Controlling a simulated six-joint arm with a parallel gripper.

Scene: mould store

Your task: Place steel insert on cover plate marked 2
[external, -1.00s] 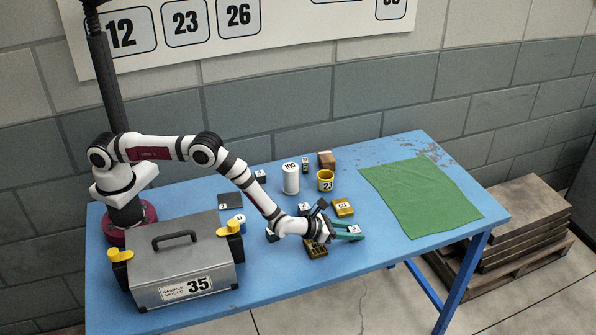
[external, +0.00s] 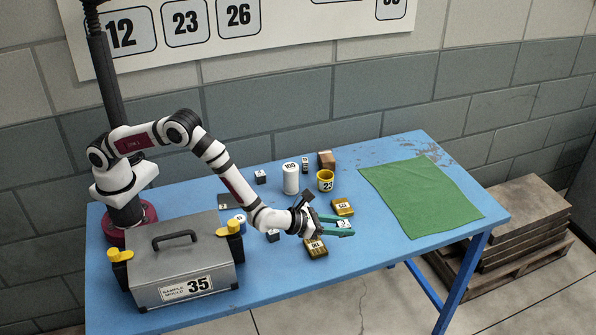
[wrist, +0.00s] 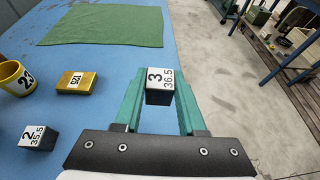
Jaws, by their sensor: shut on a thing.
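My gripper (wrist: 157,98) has green fingers and is shut on a dark block (wrist: 159,95) whose white top reads 3 and 36.5. In the external view the green fingers (external: 333,226) hold this block near the table's front edge. I cannot tell its height above the table. Another dark block (wrist: 38,137), its white top marked 2 and 35.5, stands left of my gripper in the wrist view. A dark flat plate (external: 228,200) lies behind the grey mould box; its mark is not readable.
The grey mould box (external: 182,265) fills the front left. A green cloth (external: 420,197) covers the right.

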